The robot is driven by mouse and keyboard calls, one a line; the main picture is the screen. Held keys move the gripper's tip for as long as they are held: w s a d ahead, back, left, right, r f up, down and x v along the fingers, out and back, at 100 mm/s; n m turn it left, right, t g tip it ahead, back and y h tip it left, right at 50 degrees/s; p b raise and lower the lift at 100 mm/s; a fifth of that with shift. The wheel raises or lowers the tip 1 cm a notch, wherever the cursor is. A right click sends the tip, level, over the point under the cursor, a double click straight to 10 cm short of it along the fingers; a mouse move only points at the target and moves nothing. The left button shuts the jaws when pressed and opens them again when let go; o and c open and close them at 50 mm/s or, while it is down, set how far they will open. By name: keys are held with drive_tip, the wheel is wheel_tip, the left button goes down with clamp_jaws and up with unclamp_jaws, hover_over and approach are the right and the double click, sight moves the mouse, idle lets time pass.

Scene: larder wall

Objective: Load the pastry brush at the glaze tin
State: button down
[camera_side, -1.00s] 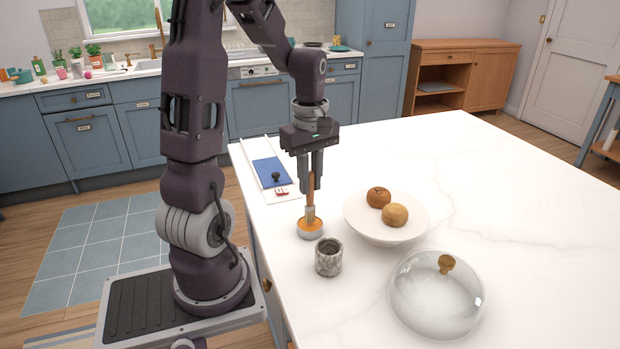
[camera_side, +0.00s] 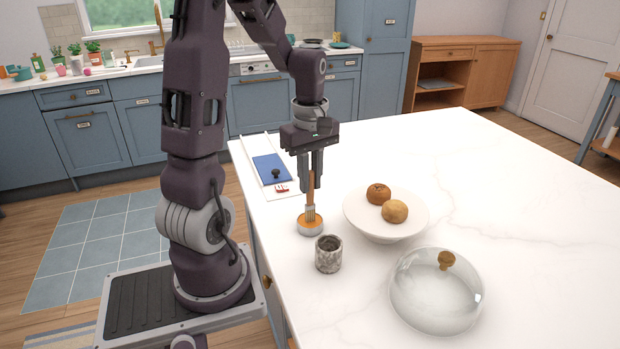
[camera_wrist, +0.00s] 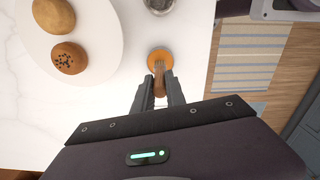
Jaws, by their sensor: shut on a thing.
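My gripper (camera_side: 311,184) points straight down and is shut on the wooden handle of the pastry brush (camera_side: 311,197). The brush is upright, with its bristle end down in the glaze tin (camera_side: 310,230), a low round tin with orange glaze. The bristle tips are hidden in the tin. In the wrist view the brush (camera_wrist: 160,85) sits between the two fingertips (camera_wrist: 158,101), over the orange glaze tin (camera_wrist: 161,56).
A white dish (camera_side: 386,231) with two buns (camera_side: 395,211) stands right of the tin. A glass dome (camera_side: 437,292) lies nearer right. A blue pad (camera_side: 271,169) with a black knob lies behind left. The counter's far right is clear.

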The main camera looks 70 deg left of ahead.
idle(0.4)
drive_tip(key=shift+r, duration=3.5)
drive_tip(key=w+d+m, duration=1.5)
drive_tip(key=w+m, duration=0.1)
drive_tip(key=w, duration=0.1)
drive_tip(key=shift+d+f+m, duration=0.3)
drive_tip(key=shift+f+m, duration=0.1)
